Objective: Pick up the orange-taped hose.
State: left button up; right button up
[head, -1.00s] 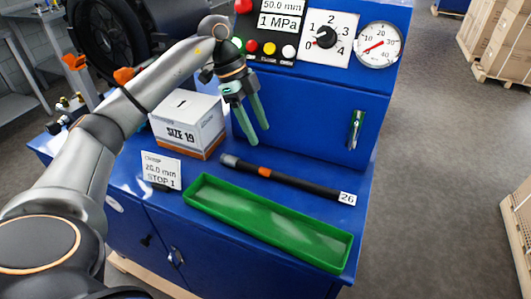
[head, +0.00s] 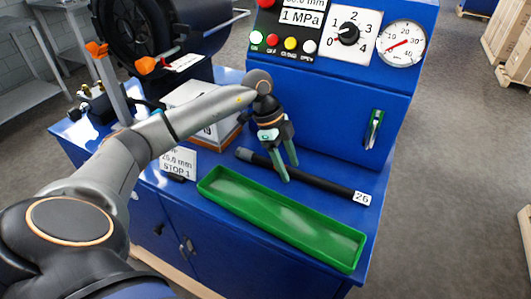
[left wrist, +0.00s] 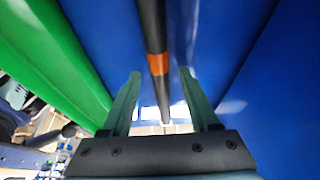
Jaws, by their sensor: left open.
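The orange-taped hose (head: 327,184) is a black tube lying on the blue bench top behind the green tray, with a white tag marked 26 (head: 362,198) at its right end. In the left wrist view the hose (left wrist: 152,25) runs lengthwise, and its orange tape band (left wrist: 158,64) shows between the fingers. In the head view the band is hidden behind my gripper. My left gripper (head: 287,172) is open and points down over the hose, with a finger to each side and nothing held. Whether the fingers touch the hose I cannot tell. My right gripper is not in view.
A long green tray (head: 280,222) lies along the bench's front edge. A white box (head: 190,96) and a small sign (head: 179,162) stand to the left. The blue machine (head: 320,108) with dials rises behind. Bare bench top (head: 372,180) shows on the right.

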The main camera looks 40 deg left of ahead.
pick_arm(q)
jog(key=shift+c, duration=0.2)
grip_shut()
dwell(0.3)
dwell(1.0)
